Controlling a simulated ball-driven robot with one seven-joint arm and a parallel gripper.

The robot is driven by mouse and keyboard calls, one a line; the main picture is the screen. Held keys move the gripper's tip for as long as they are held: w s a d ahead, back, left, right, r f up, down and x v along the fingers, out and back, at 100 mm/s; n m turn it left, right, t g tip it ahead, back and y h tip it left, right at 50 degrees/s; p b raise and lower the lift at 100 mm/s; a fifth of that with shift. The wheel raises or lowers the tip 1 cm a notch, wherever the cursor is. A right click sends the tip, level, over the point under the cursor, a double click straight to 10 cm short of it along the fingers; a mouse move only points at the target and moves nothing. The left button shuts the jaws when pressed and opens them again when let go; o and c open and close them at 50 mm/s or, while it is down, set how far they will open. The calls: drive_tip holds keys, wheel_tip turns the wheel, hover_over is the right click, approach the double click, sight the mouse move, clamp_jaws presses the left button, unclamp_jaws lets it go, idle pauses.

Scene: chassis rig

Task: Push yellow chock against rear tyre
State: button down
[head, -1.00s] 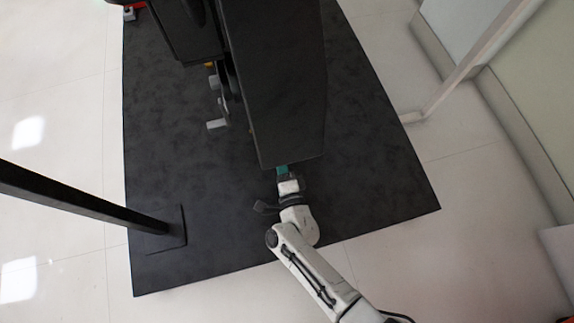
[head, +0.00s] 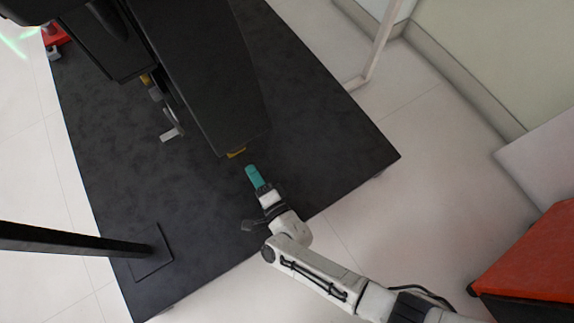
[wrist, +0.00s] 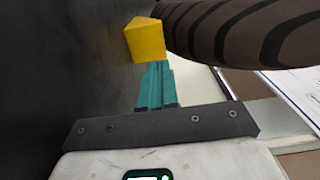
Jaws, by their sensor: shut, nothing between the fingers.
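The yellow chock (head: 236,153) peeks out at the near end of a long black body (head: 200,80) in the head view, most of it hidden. In the wrist view the chock (wrist: 146,40) is a yellow wedge beside the dark, treaded tyre (wrist: 245,30). Its right side meets the tyre's edge in that picture; I cannot tell if they touch. My gripper (head: 250,168) has teal fingers, shut and empty. They point at the chock with a small gap in the head view. In the wrist view my gripper (wrist: 155,66) lies just below the chock.
The black mat (head: 330,140) is clear right of the body. A black post (head: 80,240) stands on a plate at left. A light frame leg (head: 375,50) stands at upper right. A red-topped object (head: 530,255) is at right, a red item (head: 55,35) at far left.

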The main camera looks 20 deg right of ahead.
drive_tip(key=p+v, duration=0.3)
drive_tip(key=v, duration=1.3)
drive_tip(key=shift+s+d+p, duration=0.1)
drive_tip(key=shift+s+p, duration=0.15)
drive_tip(key=shift+p, duration=0.1)
